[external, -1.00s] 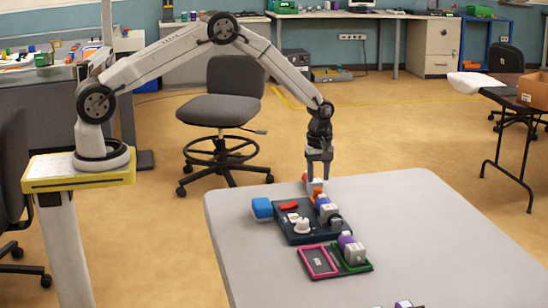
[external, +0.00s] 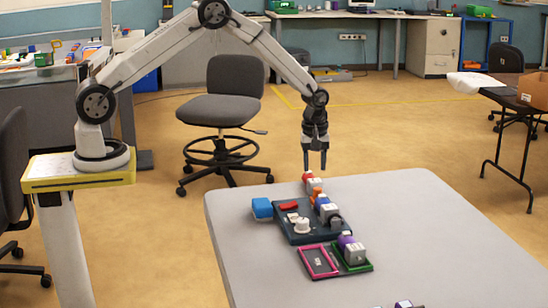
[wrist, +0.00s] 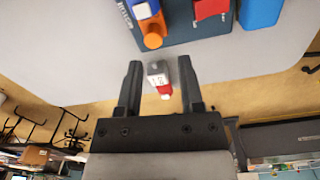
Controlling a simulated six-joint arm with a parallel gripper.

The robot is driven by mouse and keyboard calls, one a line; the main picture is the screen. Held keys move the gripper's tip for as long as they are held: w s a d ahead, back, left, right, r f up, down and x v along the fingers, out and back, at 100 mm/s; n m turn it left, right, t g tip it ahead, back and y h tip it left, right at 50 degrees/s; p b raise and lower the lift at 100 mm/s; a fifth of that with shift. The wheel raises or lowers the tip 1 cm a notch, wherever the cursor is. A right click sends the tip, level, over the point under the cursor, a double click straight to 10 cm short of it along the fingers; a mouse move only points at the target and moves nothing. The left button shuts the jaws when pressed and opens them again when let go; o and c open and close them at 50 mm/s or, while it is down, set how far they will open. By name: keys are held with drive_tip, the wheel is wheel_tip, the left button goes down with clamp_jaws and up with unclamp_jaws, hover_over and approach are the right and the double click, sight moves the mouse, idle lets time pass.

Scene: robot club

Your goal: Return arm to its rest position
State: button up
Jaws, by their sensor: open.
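My gripper (external: 315,161) is open and empty, pointing down above the far end of the grey table. In the wrist view my gripper (wrist: 160,82) shows its two fingers spread apart. A small grey-and-white block with a red end (external: 313,183) stands on the table below the fingers. That block also shows between and beyond the fingers in the wrist view (wrist: 157,74), apart from them. My arm reaches from its yellow-topped pedestal on the left, bent up and over to the table.
On the grey table (external: 440,225) are a dark tray (external: 300,235) with several small parts, a blue block (external: 262,208), a pink frame (external: 318,261) and a green tray (external: 355,266). A swivel chair (external: 222,95) stands behind. The table's right side is mostly clear.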

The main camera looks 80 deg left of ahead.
drive_tip(key=s+d+r+m, duration=0.3)
drive_tip(key=s+m, duration=0.2)
drive_tip(key=s, duration=0.3)
drive_tip(key=s+d+r+m+t, duration=0.1)
drive_tip(key=s+r+m, duration=0.3)
drive_tip(key=s, duration=0.4)
drive_tip(key=s+d+r+m+t, duration=0.1)
drive_tip(key=s+d+r+m, duration=0.2)
drive_tip(key=s+m, duration=0.4)
drive_tip(key=shift+s+d+r, duration=0.2)
drive_tip(key=shift+s+d, duration=0.6)
drive_tip(key=shift+s, duration=0.05)
